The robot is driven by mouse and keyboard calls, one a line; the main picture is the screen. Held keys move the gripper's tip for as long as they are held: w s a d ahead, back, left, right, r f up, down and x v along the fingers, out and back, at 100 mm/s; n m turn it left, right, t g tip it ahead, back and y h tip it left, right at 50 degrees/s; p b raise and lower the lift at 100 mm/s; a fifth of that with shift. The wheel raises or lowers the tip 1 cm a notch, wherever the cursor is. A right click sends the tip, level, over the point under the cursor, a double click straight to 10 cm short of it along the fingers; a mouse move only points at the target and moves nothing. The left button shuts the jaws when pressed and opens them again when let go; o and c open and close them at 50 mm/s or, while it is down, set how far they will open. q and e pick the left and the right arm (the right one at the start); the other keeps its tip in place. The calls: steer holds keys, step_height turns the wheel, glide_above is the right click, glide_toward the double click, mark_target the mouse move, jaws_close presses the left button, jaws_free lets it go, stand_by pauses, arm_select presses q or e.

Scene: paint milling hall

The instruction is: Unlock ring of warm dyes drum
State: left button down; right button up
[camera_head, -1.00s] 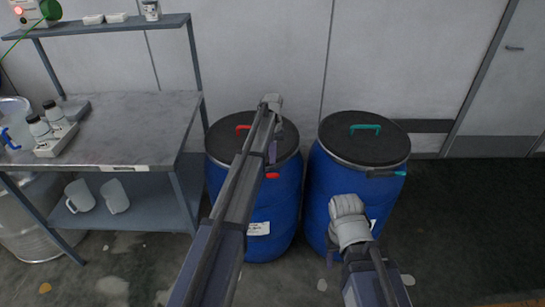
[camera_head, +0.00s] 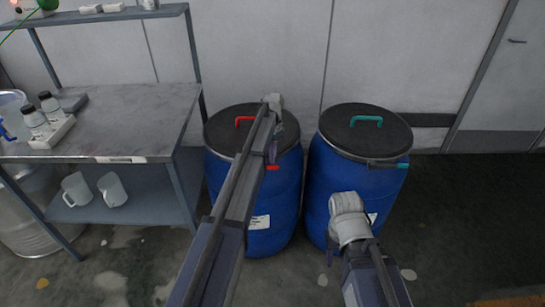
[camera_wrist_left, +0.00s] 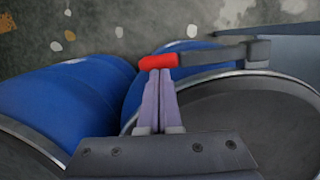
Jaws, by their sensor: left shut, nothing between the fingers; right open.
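A blue drum with a red lid handle (camera_head: 244,120) stands left of a blue drum with a teal handle (camera_head: 366,120). Their labels are too small to read. The left drum's ring (camera_wrist_left: 200,78) has a lever with a red tip (camera_head: 273,168); in the left wrist view the red tip (camera_wrist_left: 158,61) lies at the end of a dark bar along the rim. My left gripper (camera_wrist_left: 157,74) is shut and empty, its fingertips right at the red tip; I cannot tell if they touch. My right gripper (camera_head: 332,243), mostly hidden by its wrist, is in front of the right drum.
A grey workbench (camera_head: 130,110) with bottles and a lower shelf holding two white jugs (camera_head: 112,188) stands left of the drums. A wall is close behind them. Open floor (camera_head: 460,220) lies to the right.

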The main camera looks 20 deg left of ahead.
arm_select(q)
steer(key=shift+s, duration=0.2)
steer(key=shift+s+d+m, duration=0.2)
steer(key=shift+s+m, duration=0.25)
steer(key=shift+m, duration=0.05)
steer(key=shift+s+d+m, duration=0.15)
steer(key=shift+s+m, duration=0.3)
steer(key=shift+m, duration=0.05)
steer(key=s+m+y, duration=0.2)
steer(key=s+m, duration=0.6)
steer(key=s, duration=0.1)
steer(key=s+a+m+t, duration=0.1)
steer(key=s+a+m, duration=0.5)
steer(key=a+m, duration=0.3)
steer(key=shift+s+a+t, duration=0.25)
steer(key=shift+a+t, duration=0.15)
steer(key=shift+a, duration=0.25)
